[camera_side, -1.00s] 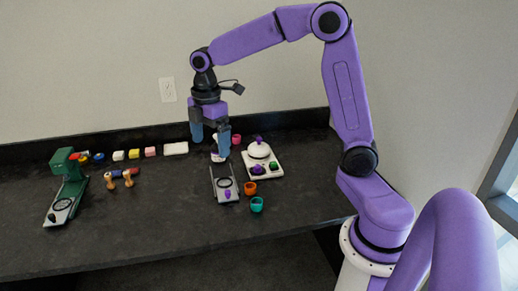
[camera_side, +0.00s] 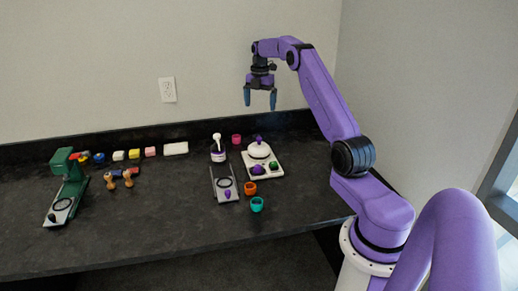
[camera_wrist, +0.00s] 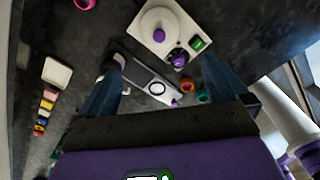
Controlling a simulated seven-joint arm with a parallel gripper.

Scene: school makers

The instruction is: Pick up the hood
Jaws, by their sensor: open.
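A white round dome with a purple knob (camera_side: 259,150) sits on a white base plate (camera_side: 275,172); it looks like the hood, though no label confirms this. In the wrist view the dome (camera_wrist: 150,22) is at the top centre, its knob facing the camera. My gripper (camera_side: 260,103) is open and empty, high above the back of the table and well clear of the dome. Its two blue fingers hang apart and point down. In the wrist view the fingers are spread at left and right, with nothing between them close by.
Cups stand nearby: pink (camera_side: 236,139), orange (camera_side: 250,188), teal (camera_side: 257,204). A green press (camera_side: 68,165) is at far left, with colored blocks (camera_side: 134,154) along the back. The front table is clear.

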